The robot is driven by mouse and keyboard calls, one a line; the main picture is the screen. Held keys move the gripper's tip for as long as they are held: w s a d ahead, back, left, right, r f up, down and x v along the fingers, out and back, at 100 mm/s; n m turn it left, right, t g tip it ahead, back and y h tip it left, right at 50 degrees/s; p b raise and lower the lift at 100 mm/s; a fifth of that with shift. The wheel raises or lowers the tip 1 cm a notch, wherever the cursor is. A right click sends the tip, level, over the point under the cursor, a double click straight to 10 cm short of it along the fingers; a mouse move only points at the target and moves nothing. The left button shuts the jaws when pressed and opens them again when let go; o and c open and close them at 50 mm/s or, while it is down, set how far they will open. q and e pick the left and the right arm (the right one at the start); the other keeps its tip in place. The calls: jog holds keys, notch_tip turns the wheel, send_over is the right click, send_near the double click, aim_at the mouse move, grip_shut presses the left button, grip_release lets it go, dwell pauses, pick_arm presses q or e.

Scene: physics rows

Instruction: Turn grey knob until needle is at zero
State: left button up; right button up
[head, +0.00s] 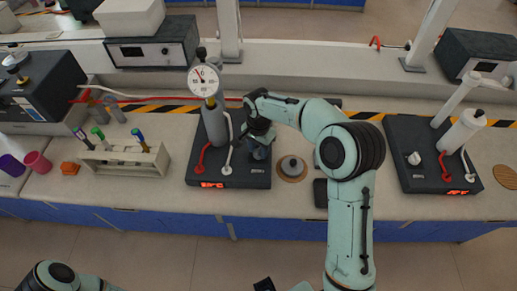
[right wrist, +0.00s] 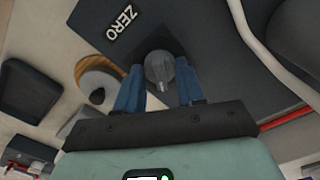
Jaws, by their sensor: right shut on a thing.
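The grey knob (right wrist: 160,68) sits on the dark instrument base, beside a label reading ZERO (right wrist: 123,23) in the right wrist view. My right gripper (head: 261,149) is shut on it, with one blue finger on each side. In the head view the gripper mostly hides the knob. The round white gauge (head: 203,80) stands above the grey cylinder on the same base (head: 230,178). Its red needle points to the upper left; the scale figures are too small to read. My left arm shows at the bottom left, but its gripper is out of view.
A round grey weight on a wooden disc (head: 292,168) stands just right of the base. A test-tube rack (head: 125,160) and an orange piece (head: 69,168) lie to the left. A similar instrument (head: 425,170) stands at the right. Red and white hoses run close to my right gripper.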

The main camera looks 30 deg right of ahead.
aim_at(259, 150)
pick_arm(q)
jog(key=shift+s+f, duration=0.1)
jog(key=shift+f, duration=0.05)
pick_arm(e)
jog(key=shift+m, duration=1.2)
jog(key=o, duration=1)
jog(key=shift+o, duration=0.2)
pick_arm(q)
jog(key=shift+w+r+p, duration=0.3)
jog(key=shift+r+p, duration=0.05)
jog(key=shift+r, duration=0.15)
jog(key=shift+w+r+p, duration=0.25)
jog(key=shift+r+p, duration=0.1)
jog(key=shift+r, duration=0.1)
pick_arm(e)
notch_tip(259, 150, up, 14)
jog(key=shift+f, duration=0.25)
